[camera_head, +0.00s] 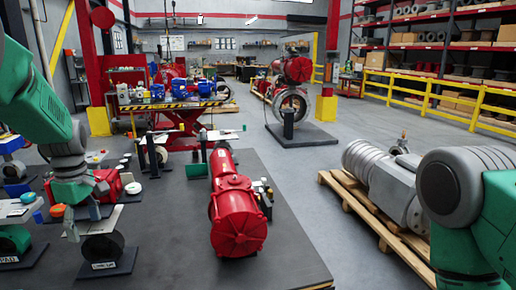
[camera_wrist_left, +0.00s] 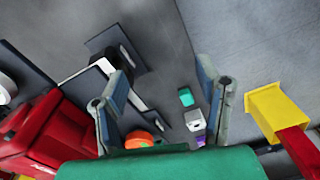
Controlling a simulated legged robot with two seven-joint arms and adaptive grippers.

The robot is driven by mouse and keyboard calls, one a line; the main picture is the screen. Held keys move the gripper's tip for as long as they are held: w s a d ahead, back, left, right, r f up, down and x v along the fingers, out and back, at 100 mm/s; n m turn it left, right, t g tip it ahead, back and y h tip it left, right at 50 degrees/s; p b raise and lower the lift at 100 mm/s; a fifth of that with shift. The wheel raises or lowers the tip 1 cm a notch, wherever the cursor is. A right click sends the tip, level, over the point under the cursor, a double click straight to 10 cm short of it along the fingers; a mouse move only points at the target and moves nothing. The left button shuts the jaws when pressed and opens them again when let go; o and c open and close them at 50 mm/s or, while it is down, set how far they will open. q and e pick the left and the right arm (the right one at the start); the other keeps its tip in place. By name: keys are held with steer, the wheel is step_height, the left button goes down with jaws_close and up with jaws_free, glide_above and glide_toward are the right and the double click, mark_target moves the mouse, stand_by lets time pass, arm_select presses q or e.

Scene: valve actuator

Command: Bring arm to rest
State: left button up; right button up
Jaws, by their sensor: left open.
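My left arm comes in from the left in the head view, and its gripper (camera_head: 84,226) points down over the small stands at the left of the dark table. In the left wrist view the two fingers of the left gripper (camera_wrist_left: 165,92) stand wide apart with nothing between the tips. My right arm (camera_head: 465,200) shows at the lower right edge; its gripper is out of the frame. A red valve actuator (camera_head: 236,212) lies on the dark table to the right of the left gripper, apart from it.
A dark stand with a white plate (camera_head: 104,248) is just below the left gripper. A red body (camera_head: 108,186) is close behind it. A grey actuator (camera_head: 385,180) lies on a wooden pallet at the right. The dark table (camera_head: 165,245) is bare between the stand and the red actuator.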

arm_select(q)
steer(key=s+d+f+m+y, duration=0.15)
steer(key=s+f+m, duration=0.35)
steer(key=s+f, duration=0.65)
steer(key=s+d+f+m+h, duration=0.1)
steer(key=s+d+f+m, duration=0.25)
steer(key=s+f, duration=0.75)
steer(key=s+d+f+m, duration=0.2)
steer(key=s+m, duration=0.1)
steer(key=s, duration=0.2)
steer(key=s+d+f+m+h, duration=0.1)
steer(key=s+d+f+m, duration=0.15)
steer(key=s, duration=0.35)
steer(key=s+d+f+m, duration=0.2)
steer(key=s+m, duration=0.1)
steer(key=s, duration=0.2)
step_height(320, 180, down, 18)
steer(key=w+d+m+t+b, duration=0.1)
steer(key=w+b, duration=0.1)
steer(key=b, duration=1.7)
steer(key=shift+w+d, duration=0.2)
steer(key=shift+d, duration=0.1)
arm_select(e)
step_height(320, 180, down, 19)
steer(key=shift+s+d, duration=0.2)
steer(key=shift+d, duration=0.1)
